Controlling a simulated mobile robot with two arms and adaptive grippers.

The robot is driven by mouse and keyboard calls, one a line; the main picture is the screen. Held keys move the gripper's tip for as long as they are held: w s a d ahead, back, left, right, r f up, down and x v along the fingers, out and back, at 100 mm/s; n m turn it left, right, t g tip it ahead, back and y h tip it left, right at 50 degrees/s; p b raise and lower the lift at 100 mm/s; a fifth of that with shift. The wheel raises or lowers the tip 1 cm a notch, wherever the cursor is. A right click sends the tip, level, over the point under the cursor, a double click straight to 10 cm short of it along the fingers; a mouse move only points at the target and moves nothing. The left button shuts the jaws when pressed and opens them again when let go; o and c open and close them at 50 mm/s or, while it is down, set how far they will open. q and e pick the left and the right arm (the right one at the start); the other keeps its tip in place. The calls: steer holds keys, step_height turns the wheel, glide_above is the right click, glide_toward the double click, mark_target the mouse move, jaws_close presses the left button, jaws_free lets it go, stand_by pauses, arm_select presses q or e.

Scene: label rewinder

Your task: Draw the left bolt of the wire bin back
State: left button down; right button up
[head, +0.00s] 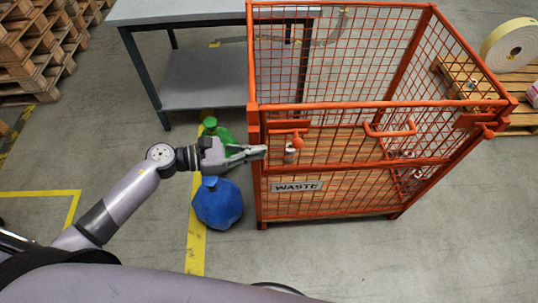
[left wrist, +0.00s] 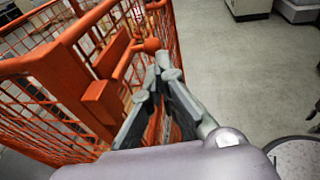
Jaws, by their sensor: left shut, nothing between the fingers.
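The orange wire bin (head: 350,107) stands right of centre in the head view, with a WASTE sign (head: 297,186) on its front. Its left bolt (head: 288,131) sits at the front left corner post, with a round knob (head: 298,142) at its right end. In the left wrist view the bolt's bar (left wrist: 127,60) and ball knob (left wrist: 151,45) show just beyond the fingers. My left gripper (head: 263,152) is shut and empty, its tips beside the left post, a little below and left of the knob. It also shows in the left wrist view (left wrist: 161,68). My right gripper is not in view.
A green bag (head: 221,131) and a blue bag (head: 217,203) stand on the floor by my left gripper. A grey table (head: 190,14) is behind. The right bolt (head: 487,129) is at the bin's right corner. The floor in front of the bin is clear.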

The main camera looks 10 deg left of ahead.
arm_select(q)
steer(key=b+v, duration=0.1)
steer(key=v, duration=0.5)
steer(key=shift+w+a+b, duration=0.2)
steer(key=shift+w+b, duration=0.15)
steer(key=shift+b, duration=0.05)
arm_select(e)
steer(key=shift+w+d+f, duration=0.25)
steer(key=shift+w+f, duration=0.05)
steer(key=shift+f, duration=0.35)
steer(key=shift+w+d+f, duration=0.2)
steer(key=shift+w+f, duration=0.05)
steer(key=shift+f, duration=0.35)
arm_select(q)
steer(key=shift+f, duration=0.1)
